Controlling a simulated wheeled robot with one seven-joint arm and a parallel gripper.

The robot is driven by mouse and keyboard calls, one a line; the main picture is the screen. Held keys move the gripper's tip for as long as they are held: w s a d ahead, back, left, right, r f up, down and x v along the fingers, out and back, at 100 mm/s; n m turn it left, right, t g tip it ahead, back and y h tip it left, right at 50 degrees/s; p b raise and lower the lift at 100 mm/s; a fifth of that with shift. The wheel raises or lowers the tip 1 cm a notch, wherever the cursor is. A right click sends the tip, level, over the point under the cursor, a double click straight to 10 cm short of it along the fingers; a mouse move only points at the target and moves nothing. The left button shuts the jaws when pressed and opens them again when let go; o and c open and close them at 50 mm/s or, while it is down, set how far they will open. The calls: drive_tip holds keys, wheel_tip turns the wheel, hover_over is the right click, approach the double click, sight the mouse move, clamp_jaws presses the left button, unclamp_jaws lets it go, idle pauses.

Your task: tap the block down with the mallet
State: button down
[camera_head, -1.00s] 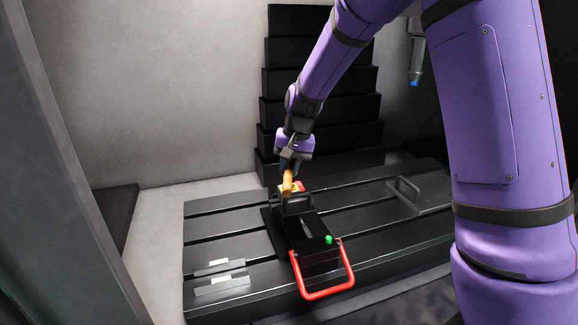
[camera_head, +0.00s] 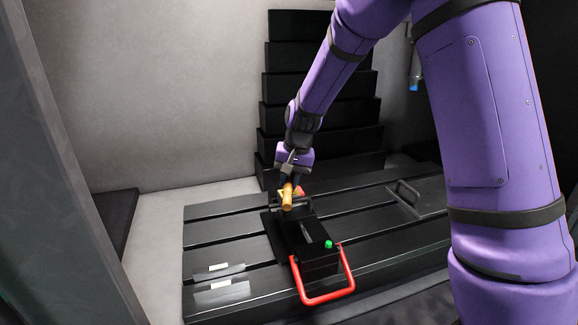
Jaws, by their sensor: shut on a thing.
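My gripper (camera_head: 292,180) is shut on the mallet (camera_head: 288,197), whose orange-brown part shows just below the fingers. A small red and yellow part shows at its right side. The mallet is over the back part of a black vise (camera_head: 314,256) with a red U-shaped handle (camera_head: 328,298) and a green knob. I cannot make out the block; the mallet, the gripper and the dark vise jaws cover that spot. I cannot tell whether the mallet touches anything below it.
The vise stands on a dark slotted table (camera_head: 225,235). Two small plates with light labels (camera_head: 220,284) lie at the front left. A dark plate with a handle (camera_head: 408,194) lies at the right. A stepped black cover (camera_head: 322,85) rises behind; a blue-tipped nozzle (camera_head: 414,80) hangs at the upper right.

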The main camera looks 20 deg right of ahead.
wheel_tip(320, 180, down, 3)
drive_tip(key=shift+r, duration=2.85)
drive_tip(key=shift+r, duration=0.1)
drive_tip(key=shift+r, duration=1.8)
drive_tip(key=shift+f, duration=0.1)
wheel_tip(320, 180, down, 9)
drive_tip(key=shift+r, duration=2.55)
